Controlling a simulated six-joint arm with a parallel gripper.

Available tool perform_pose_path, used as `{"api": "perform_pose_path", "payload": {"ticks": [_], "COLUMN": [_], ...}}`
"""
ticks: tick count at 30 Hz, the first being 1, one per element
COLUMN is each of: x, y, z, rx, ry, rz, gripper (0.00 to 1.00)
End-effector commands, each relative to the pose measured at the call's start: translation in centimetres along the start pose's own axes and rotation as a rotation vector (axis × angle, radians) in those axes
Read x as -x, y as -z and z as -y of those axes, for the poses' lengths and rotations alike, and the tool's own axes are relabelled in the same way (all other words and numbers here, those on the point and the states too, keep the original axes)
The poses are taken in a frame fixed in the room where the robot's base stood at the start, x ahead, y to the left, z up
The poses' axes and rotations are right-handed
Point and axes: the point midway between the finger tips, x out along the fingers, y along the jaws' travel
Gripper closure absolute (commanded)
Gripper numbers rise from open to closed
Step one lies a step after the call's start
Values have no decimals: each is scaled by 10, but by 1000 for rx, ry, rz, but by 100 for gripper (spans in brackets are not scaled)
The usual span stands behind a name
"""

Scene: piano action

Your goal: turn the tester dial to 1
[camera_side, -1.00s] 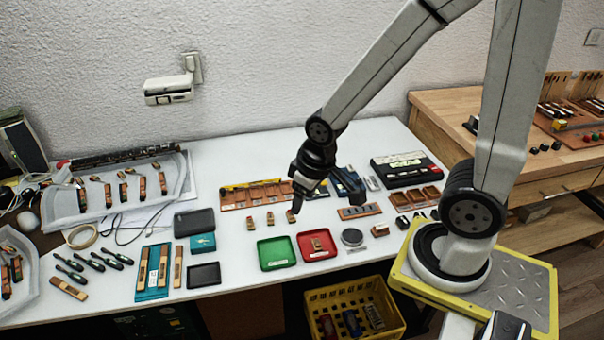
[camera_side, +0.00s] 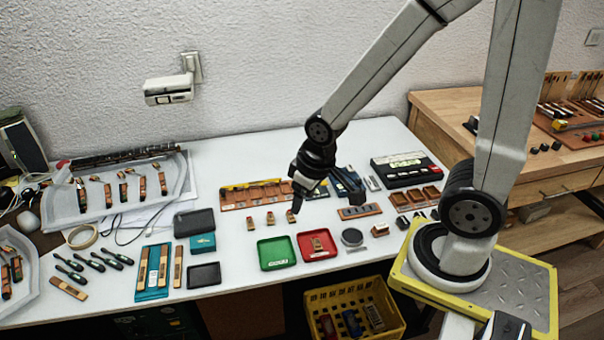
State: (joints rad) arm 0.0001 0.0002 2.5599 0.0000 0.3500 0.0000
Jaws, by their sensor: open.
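The tester appears to be the black box (camera_side: 406,170) with a pale lit display at the back right of the white table. Its dial is too small to make out, so I cannot tell which number it points to. My gripper (camera_side: 326,198) hangs over the middle of the table, left of the black box and clear of it. Its dark jaws are apart, with nothing seen held between them.
A green tray (camera_side: 264,258) and a red tray (camera_side: 329,252) lie at the front, beside a round grey disc (camera_side: 352,237). Several small wooden parts stand behind the trays. A yellow crate (camera_side: 313,298) is below the table edge.

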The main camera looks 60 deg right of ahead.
Motion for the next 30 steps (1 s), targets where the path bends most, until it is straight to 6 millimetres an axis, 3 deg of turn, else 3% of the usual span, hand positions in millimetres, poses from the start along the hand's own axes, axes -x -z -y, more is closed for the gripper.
{"api": "perform_pose_path", "payload": {"ticks": [8, 14, 22, 30], "x": [-3, -14, -43, -79], "y": [8, 31, 65, 74], "z": [-8, -37, -113, -206], "rx": [-60, -271, -730, -1206], "ry": [-6, -28, -76, -129], "rz": [7, 27, 65, 93], "gripper": [30, 30, 30, 30]}}
